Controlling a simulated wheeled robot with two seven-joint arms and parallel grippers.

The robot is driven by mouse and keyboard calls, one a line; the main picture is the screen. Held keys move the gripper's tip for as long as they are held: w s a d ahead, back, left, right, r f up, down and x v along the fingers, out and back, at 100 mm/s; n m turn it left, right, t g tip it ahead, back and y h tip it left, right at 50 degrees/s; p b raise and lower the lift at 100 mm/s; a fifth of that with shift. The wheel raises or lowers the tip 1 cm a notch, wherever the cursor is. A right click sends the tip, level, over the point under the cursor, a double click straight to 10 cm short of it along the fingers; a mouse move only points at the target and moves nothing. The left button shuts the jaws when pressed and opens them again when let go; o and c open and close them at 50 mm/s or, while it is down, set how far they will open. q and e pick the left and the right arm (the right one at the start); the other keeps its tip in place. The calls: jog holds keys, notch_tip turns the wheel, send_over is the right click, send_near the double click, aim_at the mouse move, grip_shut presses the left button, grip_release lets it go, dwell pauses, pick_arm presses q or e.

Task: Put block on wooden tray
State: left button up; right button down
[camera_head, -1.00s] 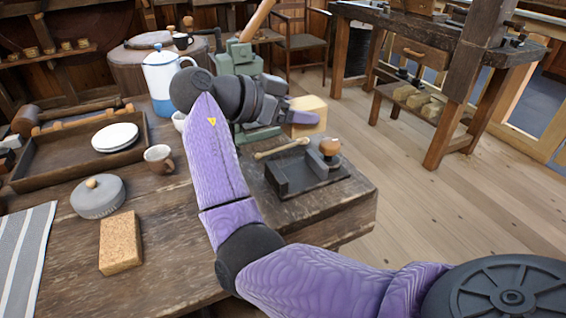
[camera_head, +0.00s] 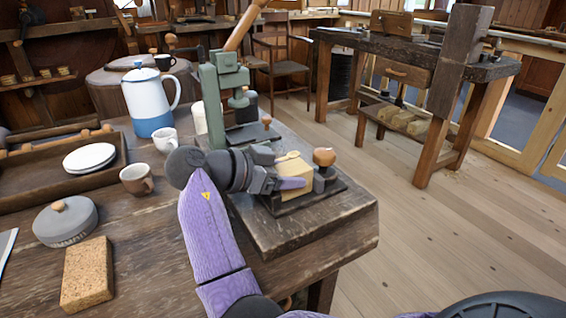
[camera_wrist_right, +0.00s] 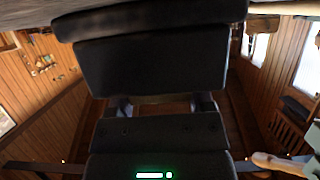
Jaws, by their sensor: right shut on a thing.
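The block (camera_head: 296,180) is a pale yellow wooden cube in the head view. My right gripper (camera_head: 287,175) is shut on it, over the dark, low-sided holder with a round brown knob (camera_head: 324,157). I cannot tell whether the block touches this holder. The brown wooden tray (camera_head: 35,172) is at the left of the bench, well away from the block, with stacked white plates (camera_head: 89,157) in it. In the right wrist view dark gripper parts fill the middle, and the block cannot be made out. My left gripper is in neither view.
A grey lidded pot (camera_head: 65,222) and a tan brick (camera_head: 87,274) are nearer. A green press (camera_head: 222,90) stands behind my gripper.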

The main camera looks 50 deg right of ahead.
jog(key=shift+f, duration=0.15)
grip_release()
